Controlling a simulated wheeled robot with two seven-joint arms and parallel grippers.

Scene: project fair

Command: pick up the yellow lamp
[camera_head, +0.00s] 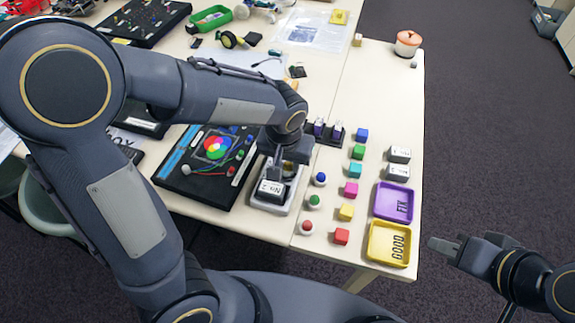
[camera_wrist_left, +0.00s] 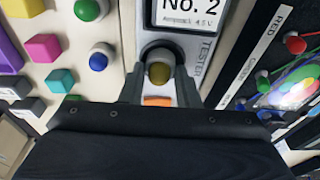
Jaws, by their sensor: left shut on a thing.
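The yellow lamp (camera_wrist_left: 160,73), a dull yellow dome, sits between the fingers of my left gripper (camera_wrist_left: 160,85) in the left wrist view. The fingers are shut on it from both sides. It is at the socket end of the tester (camera_wrist_left: 196,50), whose label reads No. 2; I cannot tell whether it is clear of the socket. In the head view my left gripper (camera_head: 280,160) points down over the tester (camera_head: 283,205), and the lamp is mostly hidden there. My right gripper (camera_head: 450,246) is off the table's right edge, empty, its finger gap unclear.
Blue (camera_head: 320,179), green (camera_head: 314,201) and red (camera_head: 306,227) lamps stand right of the tester. Several coloured cubes (camera_head: 351,189) line up beyond them. A purple tray (camera_head: 378,203) and a yellow tray (camera_head: 373,248) lie near the right edge. A black colour-wheel board (camera_head: 177,178) is left.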

